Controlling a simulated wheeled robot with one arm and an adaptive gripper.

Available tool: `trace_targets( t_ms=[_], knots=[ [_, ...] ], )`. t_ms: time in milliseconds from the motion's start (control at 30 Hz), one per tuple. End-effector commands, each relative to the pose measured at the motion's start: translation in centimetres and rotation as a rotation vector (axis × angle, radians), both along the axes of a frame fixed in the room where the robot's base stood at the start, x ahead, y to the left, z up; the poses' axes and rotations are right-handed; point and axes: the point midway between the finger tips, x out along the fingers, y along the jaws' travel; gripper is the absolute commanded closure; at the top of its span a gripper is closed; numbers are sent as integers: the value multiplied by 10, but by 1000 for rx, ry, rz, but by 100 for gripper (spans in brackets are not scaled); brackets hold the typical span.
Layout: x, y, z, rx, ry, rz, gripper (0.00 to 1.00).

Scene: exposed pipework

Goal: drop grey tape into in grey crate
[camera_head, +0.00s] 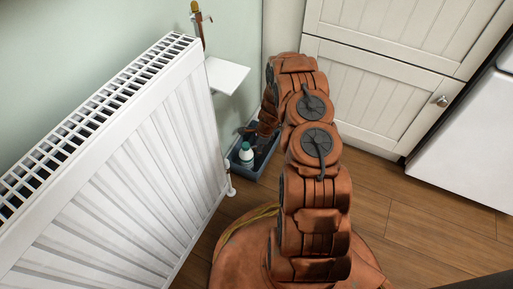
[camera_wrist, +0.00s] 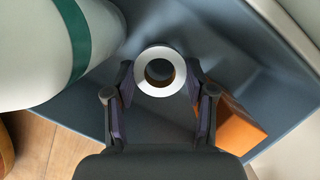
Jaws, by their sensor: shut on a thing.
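The grey tape (camera_wrist: 160,52) is a pale grey ring with a dark hole. My gripper (camera_wrist: 160,75) is shut on it, with one finger on each side. The grey crate (camera_wrist: 235,45) is blue-grey and fills much of the wrist view behind the tape, so the tape appears over its inside. I cannot tell the exact height. In the head view the crate (camera_head: 245,174) stands on the floor by the radiator's end. My arm hides its right part and the tape.
A white bottle with a green band (camera_wrist: 75,45) stands in the crate, left of my gripper. An orange block (camera_wrist: 240,128) lies at the crate's right side. A white radiator (camera_head: 130,165) is on the left, with a small white shelf (camera_head: 227,75) beyond. White cabinets (camera_head: 385,90) stand behind.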

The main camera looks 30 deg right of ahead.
Motion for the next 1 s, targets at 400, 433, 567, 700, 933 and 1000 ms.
trace_targets(
  t_ms=[400,433,567,700,933,1000],
  knots=[
    [-1,0,-8,1,1,-1,43],
    [-1,0,-8,1,1,-1,40],
    [-1,0,-7,1,1,-1,35],
    [-1,0,-7,0,0,-1,35],
    [0,-1,-3,-1,-2,-1,35],
    [1,-2,2,-1,-2,-2,35]
  ],
)
